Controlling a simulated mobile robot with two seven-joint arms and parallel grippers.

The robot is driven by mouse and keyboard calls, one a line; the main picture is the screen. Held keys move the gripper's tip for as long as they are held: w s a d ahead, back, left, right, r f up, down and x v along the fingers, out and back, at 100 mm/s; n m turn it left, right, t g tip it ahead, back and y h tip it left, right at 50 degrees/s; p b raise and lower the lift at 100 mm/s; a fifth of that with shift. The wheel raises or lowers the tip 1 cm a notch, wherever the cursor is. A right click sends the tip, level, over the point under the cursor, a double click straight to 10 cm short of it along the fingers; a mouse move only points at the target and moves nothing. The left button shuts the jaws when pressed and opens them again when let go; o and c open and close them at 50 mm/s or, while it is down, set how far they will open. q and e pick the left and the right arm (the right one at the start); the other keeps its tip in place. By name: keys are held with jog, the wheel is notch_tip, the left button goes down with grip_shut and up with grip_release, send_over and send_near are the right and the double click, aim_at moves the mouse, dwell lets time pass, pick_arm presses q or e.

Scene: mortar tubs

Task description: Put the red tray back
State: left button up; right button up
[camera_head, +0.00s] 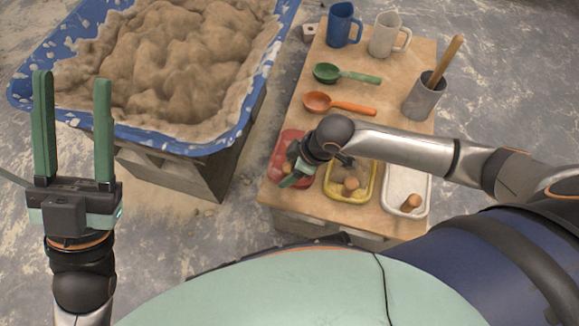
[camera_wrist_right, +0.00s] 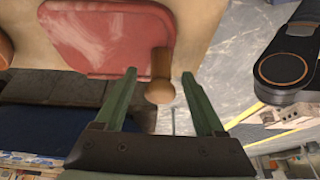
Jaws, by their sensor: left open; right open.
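The red tray (camera_head: 284,144) lies on the wooden board at its near left corner, partly hidden by my right gripper (camera_head: 292,172). In the right wrist view the red tray (camera_wrist_right: 105,30) is a flat red piece with a rim. A wooden knob-ended handle (camera_wrist_right: 160,80) stands at its edge. My right gripper (camera_wrist_right: 159,76) is open, and the handle appears between its two green fingers; I see no contact. My left gripper (camera_head: 73,78) is open and empty, pointing up at the left, in front of the blue tub.
A yellow tray (camera_head: 332,187) and a white tray (camera_head: 399,181), each with a wooden handle, sit right of the red one. Green (camera_head: 328,73) and orange (camera_head: 318,102) scoops, two mugs (camera_head: 341,24) and a grey pot (camera_head: 421,100) stand behind. A blue tub (camera_head: 205,148) holds mortar.

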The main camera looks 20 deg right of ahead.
jog(key=p+v, duration=0.5)
jog(key=v, duration=0.7)
jog(key=w+a+r+t+y, duration=0.2)
jog(key=a+r+t+y, duration=0.15)
jog(key=a+r, duration=0.2)
jog(key=w+a+r+t+y, duration=0.3)
jog(key=a+r+t, duration=0.15)
jog(key=r, duration=0.25)
pick_arm(q)
jog(key=w+r+y, duration=0.1)
jog(key=w+r+n+y, duration=0.1)
jog(key=y, duration=0.1)
jog(key=shift+w+a+n, duration=0.1)
jog(key=shift+a+n, duration=0.2)
jog(key=shift+a, duration=0.1)
pick_arm(e)
jog(key=s+d+r+t, duration=0.2)
jog(key=r+t, duration=0.2)
jog(key=r, duration=0.2)
jog(key=s+d+r+t+y, duration=0.1)
jog(key=s+d+r+t, duration=0.1)
jog(key=r, duration=0.5)
jog(key=s+d+r+t+y, duration=0.1)
jog(key=s+d+r+t, duration=0.1)
jog(key=d+r+t, duration=0.2)
notch_tip(320, 180, up, 3)
jog(key=shift+s+d+r+t, duration=0.15)
jog(key=shift+s+t, duration=0.15)
jog(key=shift+t, duration=0.7)
